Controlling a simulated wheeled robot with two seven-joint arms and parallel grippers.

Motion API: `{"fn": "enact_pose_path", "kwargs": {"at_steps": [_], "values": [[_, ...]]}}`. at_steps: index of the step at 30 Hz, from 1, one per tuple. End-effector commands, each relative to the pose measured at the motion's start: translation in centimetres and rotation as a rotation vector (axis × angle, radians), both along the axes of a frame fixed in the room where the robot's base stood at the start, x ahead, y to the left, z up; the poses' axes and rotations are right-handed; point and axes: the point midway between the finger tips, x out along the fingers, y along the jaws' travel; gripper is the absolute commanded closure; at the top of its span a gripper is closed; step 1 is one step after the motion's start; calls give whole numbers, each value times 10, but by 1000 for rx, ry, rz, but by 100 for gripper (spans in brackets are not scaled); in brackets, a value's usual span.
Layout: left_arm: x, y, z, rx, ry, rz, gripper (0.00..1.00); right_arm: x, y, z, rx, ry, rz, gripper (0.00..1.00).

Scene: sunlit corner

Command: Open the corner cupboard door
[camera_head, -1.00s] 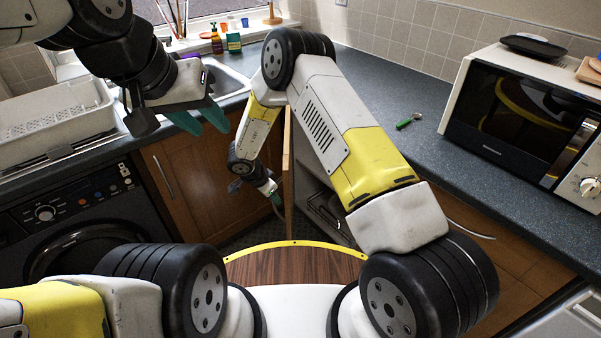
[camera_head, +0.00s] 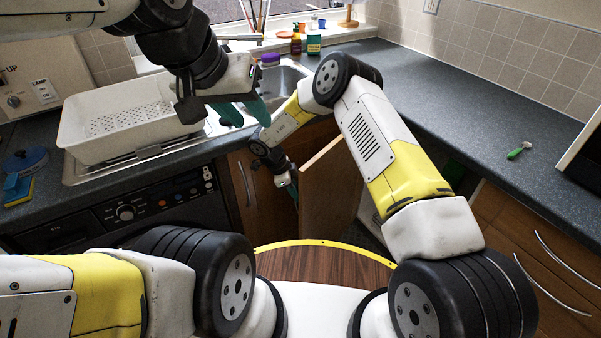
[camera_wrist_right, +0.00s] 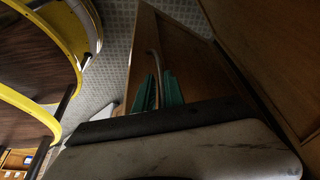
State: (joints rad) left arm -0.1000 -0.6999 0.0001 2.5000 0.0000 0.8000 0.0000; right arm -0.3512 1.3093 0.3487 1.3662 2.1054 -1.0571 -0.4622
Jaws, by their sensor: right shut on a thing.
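The corner cupboard door (camera_head: 332,188) is a brown wooden panel that stands ajar in the middle of the head view. My right gripper (camera_head: 291,190) is at its left edge, partly hidden behind my arm. In the right wrist view the door (camera_wrist_right: 190,50) shows its front, with a curved metal handle (camera_wrist_right: 154,58). The teal fingers of my right gripper (camera_wrist_right: 159,92) are shut on this handle, one on each side. My left gripper (camera_head: 243,113) hangs empty in front of the sink, its teal fingers apart.
A white dish rack (camera_head: 115,125) stands left of the sink (camera_head: 285,85). A black washing machine (camera_head: 120,212) is below it. Drawers with curved handles (camera_head: 545,265) are at the right. A green-handled tool (camera_head: 518,151) lies on the right counter.

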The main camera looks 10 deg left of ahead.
Motion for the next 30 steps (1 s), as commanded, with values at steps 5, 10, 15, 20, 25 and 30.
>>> {"fn": "enact_pose_path", "kwargs": {"at_steps": [5,10,15,20,25,30], "values": [[0,0,0,0,0,0,64,2,-3,0,-4,-2,-4,100],[0,0,0,0,0,0,64,2,-3,0,-4,-3,-3,100],[0,0,0,0,0,0,64,2,-3,0,-3,-3,-2,77],[0,0,0,0,0,0,64,1,-2,0,-2,-1,-3,77],[0,0,0,0,0,0,64,1,3,11,-1,-3,-2,77],[0,0,0,0,0,0,64,-1,15,39,1,-3,-2,77]]}}
